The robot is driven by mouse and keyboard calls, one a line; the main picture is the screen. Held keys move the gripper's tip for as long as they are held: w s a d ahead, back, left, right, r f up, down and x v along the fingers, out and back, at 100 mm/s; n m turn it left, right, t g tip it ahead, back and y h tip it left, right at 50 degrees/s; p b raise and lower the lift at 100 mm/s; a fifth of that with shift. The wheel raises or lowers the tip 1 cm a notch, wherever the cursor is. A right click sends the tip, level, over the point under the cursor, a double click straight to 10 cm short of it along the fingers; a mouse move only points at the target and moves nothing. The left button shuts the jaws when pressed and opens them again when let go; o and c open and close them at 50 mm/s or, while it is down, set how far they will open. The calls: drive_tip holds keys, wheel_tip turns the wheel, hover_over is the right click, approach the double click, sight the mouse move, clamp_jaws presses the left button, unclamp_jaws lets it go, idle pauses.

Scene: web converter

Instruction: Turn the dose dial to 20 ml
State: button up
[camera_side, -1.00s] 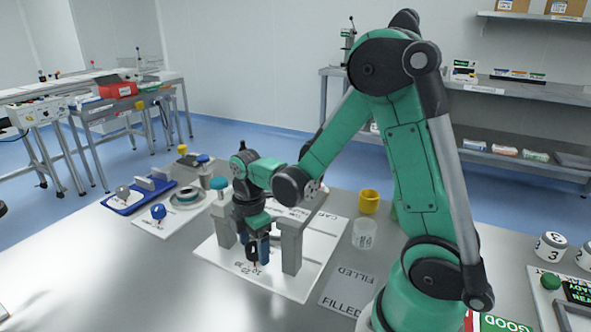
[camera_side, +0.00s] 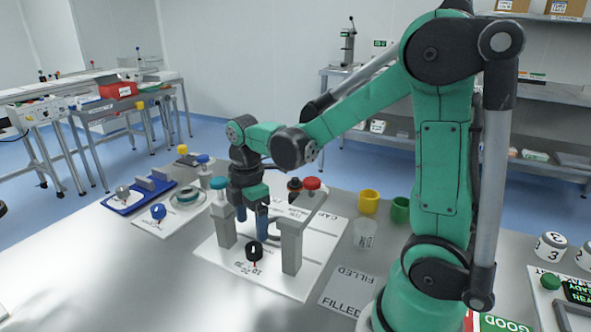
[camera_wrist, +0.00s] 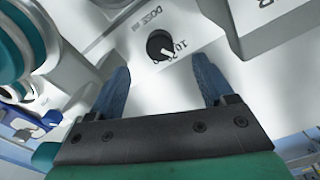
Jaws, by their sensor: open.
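The dose dial (camera_side: 254,251) is a small black knob on the white plate (camera_side: 225,258), between two grey posts, with a red mark at its front edge in the side view. In the wrist view the dial (camera_wrist: 159,44) shows a white pointer line aimed at lower right, near printed numbers including 10; the exact number it meets is too small to tell. My gripper (camera_side: 252,222) is open and empty, behind and above the dial, apart from it. In the wrist view the blue fingers of my gripper (camera_wrist: 160,68) are spread wide, with the dial beyond their tips.
Grey posts stand left (camera_side: 226,227) and right (camera_side: 292,248) of the dial; the left has a teal cap. A red-topped knob (camera_side: 312,184) is behind. A clear cup (camera_side: 364,235), yellow cup (camera_side: 369,202) and green cup (camera_side: 400,210) stand right. The front table is clear.

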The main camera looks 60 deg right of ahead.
sight(254, 246)
drive_tip(key=m, duration=0.8)
drive_tip(key=shift+m, duration=0.4)
drive_tip(key=m, duration=0.5)
drive_tip(key=shift+r, duration=0.1)
drive_tip(key=m, duration=0.4)
drive_tip(key=shift+f, duration=2.8)
clamp_jaws()
